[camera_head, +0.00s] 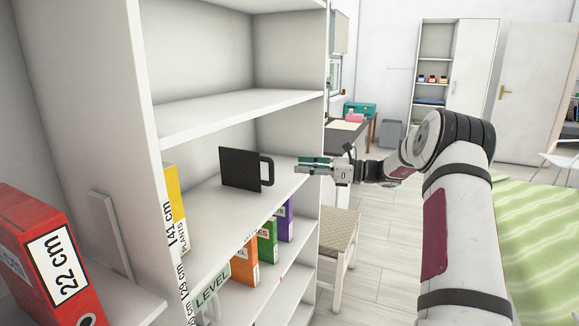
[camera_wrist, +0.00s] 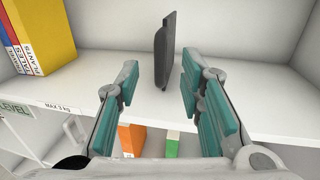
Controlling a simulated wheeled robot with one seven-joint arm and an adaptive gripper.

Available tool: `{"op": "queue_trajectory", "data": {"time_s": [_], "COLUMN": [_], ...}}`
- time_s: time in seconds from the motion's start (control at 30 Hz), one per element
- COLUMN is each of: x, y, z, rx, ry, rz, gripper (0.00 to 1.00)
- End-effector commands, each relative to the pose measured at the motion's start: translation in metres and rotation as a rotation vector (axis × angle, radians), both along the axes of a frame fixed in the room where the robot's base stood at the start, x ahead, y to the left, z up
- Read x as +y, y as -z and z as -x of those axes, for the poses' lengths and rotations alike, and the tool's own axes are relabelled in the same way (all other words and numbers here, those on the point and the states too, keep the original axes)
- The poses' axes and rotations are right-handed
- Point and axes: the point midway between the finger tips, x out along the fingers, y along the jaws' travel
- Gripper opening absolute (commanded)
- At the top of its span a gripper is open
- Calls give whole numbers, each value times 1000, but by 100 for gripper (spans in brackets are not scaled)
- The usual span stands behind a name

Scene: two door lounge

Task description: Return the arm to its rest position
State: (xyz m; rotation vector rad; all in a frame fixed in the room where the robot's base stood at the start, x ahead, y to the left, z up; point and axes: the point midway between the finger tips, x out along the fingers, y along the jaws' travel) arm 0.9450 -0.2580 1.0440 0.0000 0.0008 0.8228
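My gripper (camera_head: 314,165) is at the end of my outstretched arm, just in front of the middle shelf of the white bookcase. In the wrist view its two teal-padded fingers (camera_wrist: 160,92) are spread wide, with nothing held between them. A dark mug-like object with a handle (camera_head: 243,168) stands upright on the shelf, apart from the gripper. In the wrist view the dark object (camera_wrist: 164,50) shows narrow and edge-on, beyond and between the fingers.
The white bookcase (camera_head: 235,115) fills the left, with a yellow binder (camera_head: 173,205) on the middle shelf and orange, green and purple binders below. A red binder (camera_head: 45,260) is at the near left. A stool (camera_head: 338,232) stands under my gripper. A green bed or rug (camera_head: 535,230) lies right.

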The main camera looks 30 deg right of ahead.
Motion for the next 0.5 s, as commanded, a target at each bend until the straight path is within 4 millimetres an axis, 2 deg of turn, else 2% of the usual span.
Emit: {"op": "queue_trajectory", "data": {"time_s": [0.13,0.5], "x": [-10,-12], "y": [0,0], "z": [8,11], "rx": [-1,-1], "ry": [1,0], "rz": [-1,-1], "gripper": [35,35]}}
